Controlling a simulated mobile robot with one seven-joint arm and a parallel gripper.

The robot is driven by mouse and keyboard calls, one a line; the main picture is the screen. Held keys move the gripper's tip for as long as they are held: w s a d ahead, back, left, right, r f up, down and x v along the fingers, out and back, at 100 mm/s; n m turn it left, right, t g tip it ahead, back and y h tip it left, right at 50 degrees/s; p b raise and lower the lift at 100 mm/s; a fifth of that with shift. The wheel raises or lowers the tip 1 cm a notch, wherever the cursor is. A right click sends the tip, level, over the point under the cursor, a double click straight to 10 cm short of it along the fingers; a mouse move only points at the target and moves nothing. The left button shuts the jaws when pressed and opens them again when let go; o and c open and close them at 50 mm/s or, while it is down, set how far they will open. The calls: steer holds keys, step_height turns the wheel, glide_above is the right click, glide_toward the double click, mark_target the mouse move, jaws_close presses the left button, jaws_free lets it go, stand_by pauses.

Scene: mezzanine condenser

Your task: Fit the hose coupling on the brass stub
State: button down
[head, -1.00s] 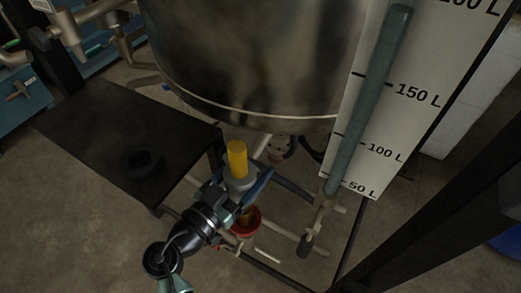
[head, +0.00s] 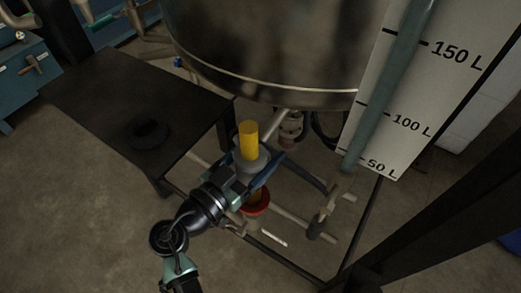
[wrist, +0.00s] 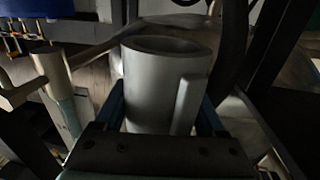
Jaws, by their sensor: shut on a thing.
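The hose coupling is a grey sleeve (head: 247,163) with a yellow tubular piece (head: 249,138) rising from its top in the head view. My gripper (head: 250,174) is shut on the sleeve, one blue finger on each side. In the wrist view the sleeve (wrist: 160,85) stands between the fingers (wrist: 161,112), with an open, dark rim and a side lug. Just below the coupling in the head view, a red collar (head: 263,208) surrounds a dull yellow piece (head: 256,195), seemingly the brass stub. My gripper partly hides it. I cannot tell whether coupling and stub touch.
A large steel vessel (head: 265,55) stands close behind. A white level scale (head: 400,100) and grey tube (head: 389,85) stand at right. Frame bars and pipes (head: 305,225) run low beside the collar.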

step_height(320, 180, down, 3)
steer(key=b, duration=0.2)
steer(key=shift+r+b, duration=0.15)
steer(key=shift+b, duration=0.15)
steer(key=shift+b, duration=1.1)
stand_by(1.4)
steer(key=shift+f+b, duration=3.3)
steer(key=shift+b, duration=0.5)
jaws_free()
steer(key=shift+f, duration=0.1)
steer(key=shift+s+a, duration=0.1)
steer(key=p+v, duration=0.1)
steer(key=v, duration=1.1)
steer(key=shift+s+a, duration=0.25)
steer(key=shift+a, duration=0.05)
